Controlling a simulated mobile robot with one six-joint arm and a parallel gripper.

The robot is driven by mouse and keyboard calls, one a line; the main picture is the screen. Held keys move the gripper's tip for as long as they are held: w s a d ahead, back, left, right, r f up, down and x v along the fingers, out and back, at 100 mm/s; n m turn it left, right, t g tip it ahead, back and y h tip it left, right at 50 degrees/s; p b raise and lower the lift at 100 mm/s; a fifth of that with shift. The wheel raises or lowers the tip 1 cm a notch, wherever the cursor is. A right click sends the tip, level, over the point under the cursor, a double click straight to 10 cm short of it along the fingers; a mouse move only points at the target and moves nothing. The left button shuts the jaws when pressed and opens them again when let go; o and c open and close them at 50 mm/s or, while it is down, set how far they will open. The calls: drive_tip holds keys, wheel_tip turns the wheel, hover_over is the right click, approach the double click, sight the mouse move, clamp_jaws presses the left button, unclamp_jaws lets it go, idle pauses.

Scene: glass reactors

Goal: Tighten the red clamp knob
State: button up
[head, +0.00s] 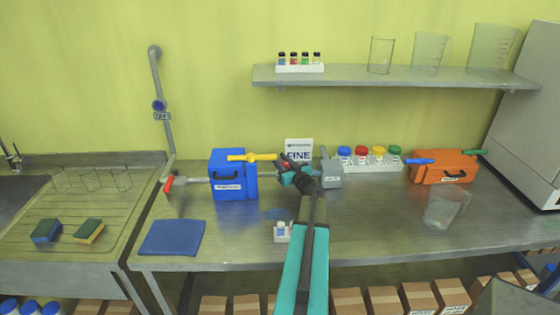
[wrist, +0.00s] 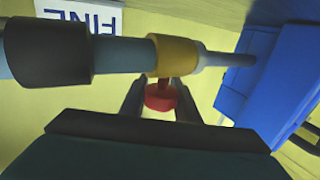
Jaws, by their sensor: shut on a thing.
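The red clamp knob (wrist: 160,98) shows in the wrist view as a small red disc on a short red stem. It sits at a yellow collar (wrist: 174,55) around a grey-blue bar (wrist: 123,56). My gripper (wrist: 160,93) is shut on the knob, one dark finger on each side of it. In the head view my gripper (head: 288,168) is at the back middle of the bench, right of the blue box (head: 228,188) and its yellow bar (head: 250,157). The knob is too small and covered to make out clearly there.
A FINE sign (head: 299,146) stands behind my gripper, and it also shows upside down in the wrist view (wrist: 80,14). A grey box (head: 332,176), a white bottle rack (head: 370,167) and an orange box (head: 443,172) stand to the right. A blue mat (head: 172,237) lies front left.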

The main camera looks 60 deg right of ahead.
drive_tip(key=shift+s+d+m+g+h+b, duration=0.15)
drive_tip(key=shift+m+g+h+b, duration=0.4)
drive_tip(key=shift+h, duration=0.3)
drive_tip(key=shift+s+d+m+g+h+b, duration=0.15)
drive_tip(key=shift+m+g+h+b, duration=0.15)
drive_tip(key=shift+m+g+h, duration=0.4)
drive_tip(key=shift+w, duration=0.1)
drive_tip(key=o, duration=1.1)
drive_tip(key=shift+c, duration=0.2)
drive_tip(key=b+v, duration=0.2)
drive_tip(key=v, duration=1)
drive_tip(key=shift+f, duration=0.2)
